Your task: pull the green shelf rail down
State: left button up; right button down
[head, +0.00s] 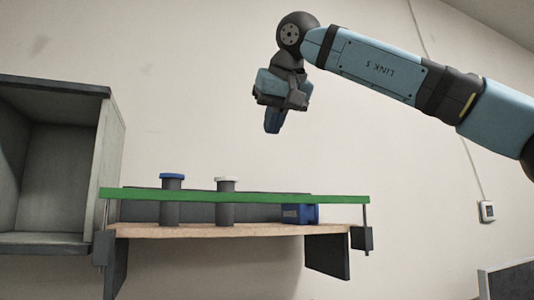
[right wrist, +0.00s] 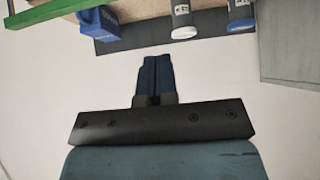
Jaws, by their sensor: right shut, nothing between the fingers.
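The green shelf rail (head: 240,196) runs level along the front of a wooden shelf (head: 230,230), raised above the board on thin posts at both ends. In the right wrist view the rail (right wrist: 45,16) shows at the top left corner. My right gripper (head: 272,126) points down above the shelf, well clear of the rail. Its fingers are shut and empty; the closed fingertips also show in the right wrist view (right wrist: 155,62). My left gripper is in neither view.
On the shelf stand a grey canister with a blue lid (head: 172,200), one with a white lid (head: 227,205), and a blue box (head: 300,213). A grey open cabinet (head: 104,150) stands at the left. The wall above the shelf is clear.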

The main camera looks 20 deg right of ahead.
send_over(257, 199)
jog(key=s, duration=0.1)
notch_tip(257, 199, down, 6)
jog(key=f, duration=0.4)
jog(key=shift+d+f, duration=0.25)
notch_tip(257, 199, down, 8)
jog(key=b, duration=0.3)
jog(key=shift+s+f, duration=0.1)
